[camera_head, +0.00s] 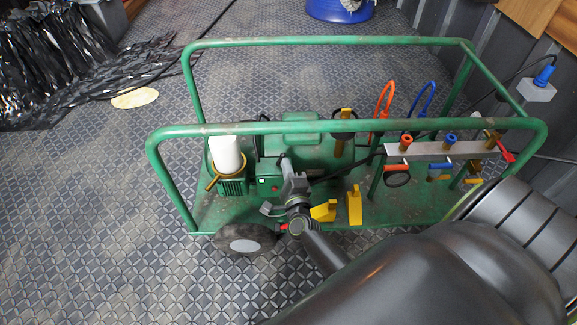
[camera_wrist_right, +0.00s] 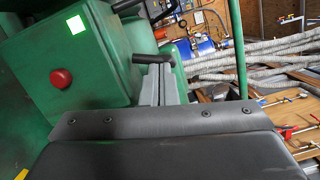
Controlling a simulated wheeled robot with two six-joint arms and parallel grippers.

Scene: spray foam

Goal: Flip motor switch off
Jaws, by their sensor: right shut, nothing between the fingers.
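The green motor control box (camera_head: 268,184) sits on the green cart, with a small red button on its face. In the right wrist view the box (camera_wrist_right: 70,75) fills the upper left, with a red round knob (camera_wrist_right: 61,78) and a bright lit green-white square (camera_wrist_right: 75,24). My right gripper (camera_head: 285,163) is shut and empty, just right of the box in the head view. Its closed grey fingers also show in the wrist view (camera_wrist_right: 158,75). A short black bar (camera_wrist_right: 151,58) lies at the fingertips; I cannot tell whether they touch it. My left gripper is not in view.
The cart's green top rail (camera_head: 350,127) runs across in front of the box. Yellow levers (camera_head: 354,205) stand right of the gripper, and a manifold (camera_head: 430,151) with orange and blue hoses is farther right. A white cylinder (camera_head: 226,153) is left of the box.

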